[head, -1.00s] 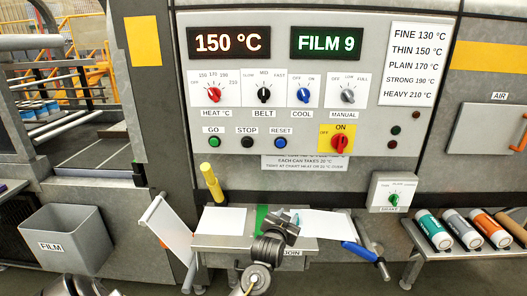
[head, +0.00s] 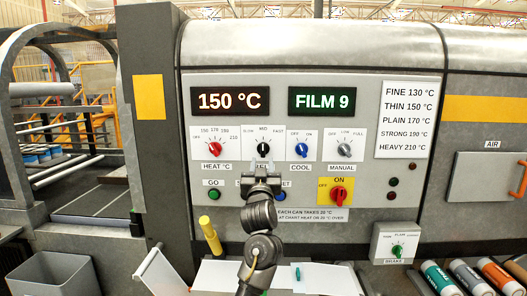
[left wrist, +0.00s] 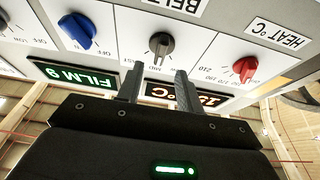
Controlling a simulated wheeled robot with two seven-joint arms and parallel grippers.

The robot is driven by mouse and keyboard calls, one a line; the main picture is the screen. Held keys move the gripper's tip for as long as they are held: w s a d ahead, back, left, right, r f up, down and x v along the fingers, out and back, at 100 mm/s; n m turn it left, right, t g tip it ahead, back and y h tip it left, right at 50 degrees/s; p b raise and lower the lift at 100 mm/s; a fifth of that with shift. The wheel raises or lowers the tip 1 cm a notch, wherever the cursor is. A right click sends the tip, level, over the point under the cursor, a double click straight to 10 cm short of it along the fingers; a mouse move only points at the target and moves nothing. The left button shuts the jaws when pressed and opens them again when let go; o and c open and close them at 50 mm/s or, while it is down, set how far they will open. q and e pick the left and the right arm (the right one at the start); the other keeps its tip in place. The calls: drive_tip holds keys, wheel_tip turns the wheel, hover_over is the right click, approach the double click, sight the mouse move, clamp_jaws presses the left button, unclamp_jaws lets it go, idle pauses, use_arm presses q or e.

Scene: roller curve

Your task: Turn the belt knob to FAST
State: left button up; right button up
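The black belt knob (head: 264,149) is on the panel, with SLOW, MID and FAST marked around it. Its pointer stands at about MID. My left gripper (head: 263,166) is just below the knob in the head view and covers most of the BELT label. In the left wrist view, the knob (left wrist: 160,43) appears upside down, beyond and between the two fingers of my left gripper (left wrist: 158,78). The fingers are apart with nothing between them, and they do not touch the knob. My right gripper is not in view.
The red heat knob (head: 214,149) and the blue cool knob (head: 302,150) flank the belt knob closely. The grey manual knob (head: 345,149) is further right. Displays (head: 230,101) sit above. Below are the green GO button (head: 214,195) and the red ON switch (head: 338,194).

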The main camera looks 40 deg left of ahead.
sight(263, 151)
use_arm(q)
drive_tip(key=p+x, duration=0.1)
drive_tip(key=x, duration=0.5)
drive_tip(key=shift+p, duration=0.35)
drive_tip(key=shift+c, duration=0.2)
drive_tip(key=shift+f, duration=0.1)
clamp_jaws()
